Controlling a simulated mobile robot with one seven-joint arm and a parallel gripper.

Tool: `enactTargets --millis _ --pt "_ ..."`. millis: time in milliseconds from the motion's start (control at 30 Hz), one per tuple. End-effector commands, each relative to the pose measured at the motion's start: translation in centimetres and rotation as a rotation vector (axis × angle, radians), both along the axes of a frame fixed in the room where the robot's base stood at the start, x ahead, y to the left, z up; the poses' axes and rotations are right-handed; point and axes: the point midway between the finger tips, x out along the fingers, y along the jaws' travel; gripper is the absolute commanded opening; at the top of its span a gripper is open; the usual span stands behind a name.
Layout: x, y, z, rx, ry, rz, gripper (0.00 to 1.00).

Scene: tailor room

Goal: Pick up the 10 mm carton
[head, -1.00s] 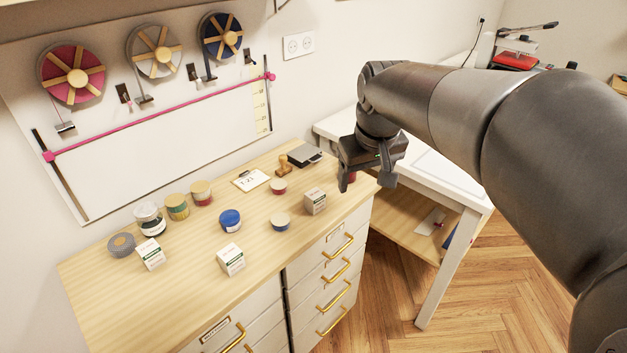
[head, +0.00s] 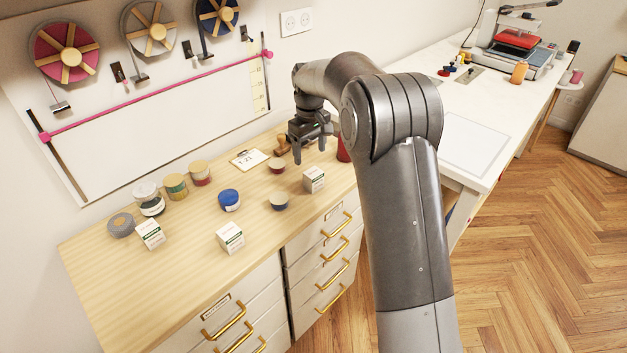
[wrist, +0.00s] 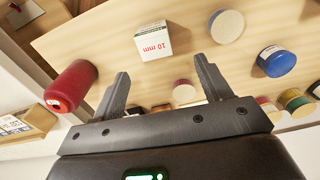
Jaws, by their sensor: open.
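The 10 mm carton (wrist: 152,40) is a small white box with red "10 mm" lettering in the wrist view, just beyond my fingertips. In the head view it matches the white carton (head: 314,179) near the right front of the wooden cabinet top. My gripper (head: 310,150) is open and empty above the cabinet's right end, behind and above that carton. Its two fingers also show in the wrist view (wrist: 161,66), apart from the carton. Two similar white cartons stand further left, one at the front (head: 230,238) and one beside a grey tin (head: 150,234); their markings are too small to read.
A cream-lidded pot (head: 278,201) stands just left of the carton, and a blue-lidded pot (head: 229,200) further left. A red cylinder (wrist: 72,86) stands near my gripper. A clipboard card (head: 246,159) and stamp (head: 281,145) lie behind. A white table (head: 455,100) adjoins at right.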

Motion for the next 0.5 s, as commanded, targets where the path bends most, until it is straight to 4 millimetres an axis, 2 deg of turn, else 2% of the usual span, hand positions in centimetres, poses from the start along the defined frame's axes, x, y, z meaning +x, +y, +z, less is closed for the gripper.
enactTargets --millis 300,500 --pt "0.1 0.1 -4.4 -0.001 0.006 0.004 0.71" --pt "0.2 0.1 -6.0 0.000 0.005 0.004 0.71"
